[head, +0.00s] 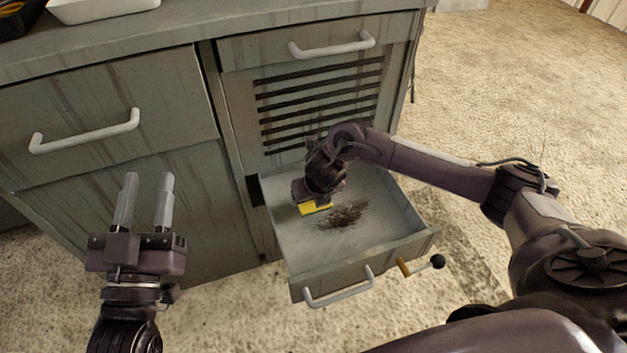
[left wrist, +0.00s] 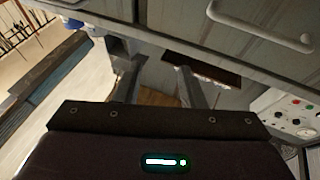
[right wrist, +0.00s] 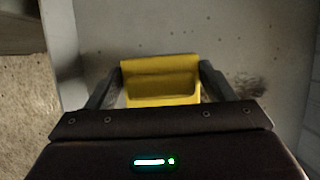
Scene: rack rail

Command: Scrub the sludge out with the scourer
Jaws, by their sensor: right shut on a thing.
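The scourer (head: 316,208) is a yellow block held in my right gripper (head: 318,198) inside the open bottom drawer (head: 300,250). The right wrist view shows the yellow scourer (right wrist: 162,82) between both fingers, over the pale drawer floor. The sludge (head: 343,215) is a dark brown patch on the drawer floor, just right of the scourer. It also shows in the right wrist view (right wrist: 245,84) at the right. I cannot tell whether the scourer touches the floor. My left gripper (head: 145,188) is open and empty, in front of the cabinet at the left.
The grey cabinet (head: 110,195) has a closed left drawer with a white handle (head: 85,131) and a slatted vent (head: 320,100). A white tray (head: 100,8) stands on top. A brass latch with a black knob (head: 437,261) sticks out at the drawer's front right. Open floor lies to the right.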

